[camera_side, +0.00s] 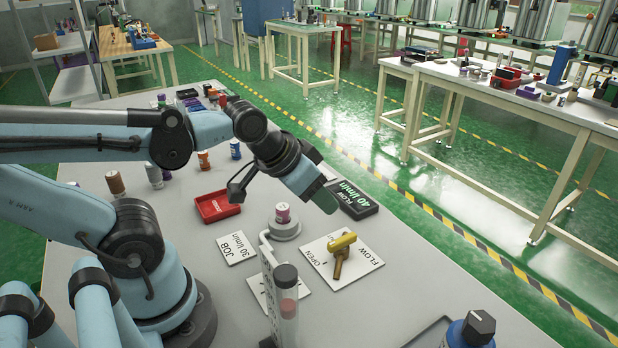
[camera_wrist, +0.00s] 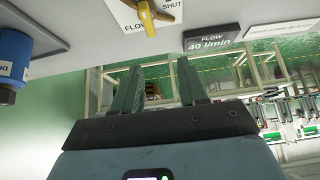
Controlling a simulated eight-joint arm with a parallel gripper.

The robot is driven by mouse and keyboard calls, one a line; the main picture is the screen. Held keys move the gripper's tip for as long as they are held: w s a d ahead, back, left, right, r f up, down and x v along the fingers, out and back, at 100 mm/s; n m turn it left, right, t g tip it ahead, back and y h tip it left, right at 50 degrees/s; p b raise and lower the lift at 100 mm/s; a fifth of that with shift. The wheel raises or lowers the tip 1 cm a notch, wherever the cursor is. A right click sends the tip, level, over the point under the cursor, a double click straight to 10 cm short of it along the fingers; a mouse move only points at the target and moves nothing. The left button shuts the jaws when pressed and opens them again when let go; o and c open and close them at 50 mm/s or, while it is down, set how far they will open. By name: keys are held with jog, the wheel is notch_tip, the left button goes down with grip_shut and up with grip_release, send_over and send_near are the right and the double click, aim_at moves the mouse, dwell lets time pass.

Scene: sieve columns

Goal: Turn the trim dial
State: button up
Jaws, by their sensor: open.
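My gripper (camera_side: 322,196) is open and empty, held above the table near the flow display; its two spread fingers (camera_wrist: 158,85) show in the wrist view. A white plate with dark marks (camera_side: 257,290) lies behind the clear column; a trim dial on it cannot be made out, as the column covers part of it. The black flow display (camera_side: 356,200) reads 40 l/min and also shows in the wrist view (camera_wrist: 208,41). A white card (camera_side: 237,248) reads JOB 30 l/min. A yellow valve handle (camera_side: 342,243) stands on the white FLOW plate (camera_side: 368,267).
The clear column (camera_side: 286,315) stands upright at the front. A blue cylinder with a black knob (camera_side: 478,328) stands at the front right.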

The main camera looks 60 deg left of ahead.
jog(key=shift+o, duration=1.7)
jog(key=shift+s+f+m+g, duration=0.1)
jog(key=shift+s+m+g, duration=0.2)
jog(key=shift+m, duration=0.1)
jog(key=s+d+m+g, duration=0.1)
jog(key=s+m+g, duration=0.6)
jog(key=s+m, duration=0.3)
jog(key=shift+m, duration=0.6)
jog(key=shift+w+d+f, duration=0.1)
jog(key=shift+w+f, duration=0.05)
jog(key=shift+f, duration=1.75)
jog(key=shift+w+a+f, duration=0.1)
jog(key=shift+w+f, duration=0.1)
jog(key=shift+f, duration=1.75)
jog(key=shift+w+d+f, duration=0.1)
jog(key=shift+w+f, duration=0.05)
jog(key=shift+f, duration=1.75)
jog(key=shift+c, duration=0.2)
jog(key=c, duration=1)
